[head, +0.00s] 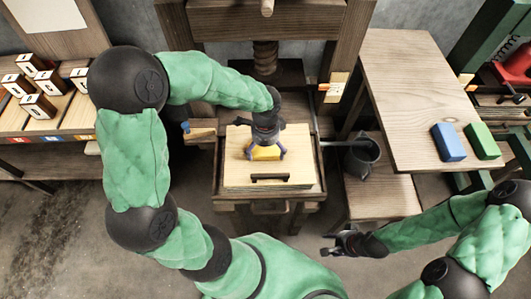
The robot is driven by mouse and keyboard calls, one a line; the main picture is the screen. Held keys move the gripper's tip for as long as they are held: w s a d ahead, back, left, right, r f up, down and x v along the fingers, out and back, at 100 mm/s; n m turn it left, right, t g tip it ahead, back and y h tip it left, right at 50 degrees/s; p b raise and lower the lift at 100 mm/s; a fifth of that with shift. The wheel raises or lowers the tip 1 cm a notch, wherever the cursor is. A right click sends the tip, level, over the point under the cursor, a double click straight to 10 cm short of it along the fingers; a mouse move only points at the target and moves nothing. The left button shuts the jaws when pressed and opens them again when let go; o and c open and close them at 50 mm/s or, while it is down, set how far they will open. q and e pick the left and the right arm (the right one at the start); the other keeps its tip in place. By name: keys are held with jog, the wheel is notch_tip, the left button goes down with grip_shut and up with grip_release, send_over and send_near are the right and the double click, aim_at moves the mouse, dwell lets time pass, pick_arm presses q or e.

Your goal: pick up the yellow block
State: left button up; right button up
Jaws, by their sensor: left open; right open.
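The yellow block (266,153) lies on a light wooden board in the middle of the view. My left gripper (265,150) points down over it with its fingers spread to either side of the block. The gripper is open, and it hides the upper part of the block. I cannot tell whether the fingers touch it. My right gripper (336,245) is open and empty, low at the right of the press, away from the block.
The board (238,176) has a dark handle (270,177) at its front. A wooden screw press (265,58) stands behind. A blue block (448,142) and a green block (482,140) lie on the right table (415,85). A dark jug (361,155) stands right of the board.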

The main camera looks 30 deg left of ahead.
pick_arm(q)
notch_tip(320, 180, down, 2)
jog(key=shift+f+b, duration=0.2)
jog(key=shift+b, duration=0.1)
jog(key=shift+r, duration=0.1)
jog(key=c, duration=1.2)
